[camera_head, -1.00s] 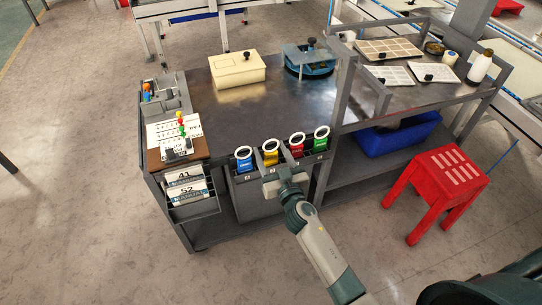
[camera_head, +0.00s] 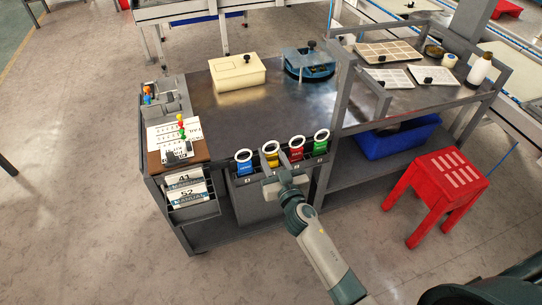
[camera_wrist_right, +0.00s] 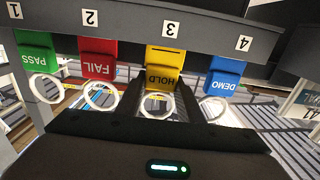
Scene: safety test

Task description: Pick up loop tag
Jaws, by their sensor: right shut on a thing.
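Four-colour loop tags with white rings hang in a row on the front rack (camera_wrist_right: 215,38) of the workbench. The yellow HOLD tag (camera_head: 271,159) is second from the left in the head view; it also shows under number 3 in the wrist view (camera_wrist_right: 163,66). My right gripper (camera_head: 274,166) is shut on the yellow tag, its dark fingers beside the tag and ring in the wrist view (camera_wrist_right: 158,100). The blue DEMO tag (camera_wrist_right: 222,78), red FAIL tag (camera_wrist_right: 97,60) and green PASS tag (camera_wrist_right: 36,55) hang beside it. My left gripper is not in view.
A cream box (camera_head: 237,73) and a blue device (camera_head: 308,64) stand at the back of the bench. A holder with number cards (camera_head: 187,188) is at the left. A red stool (camera_head: 437,190) stands at the right. The bench middle is clear.

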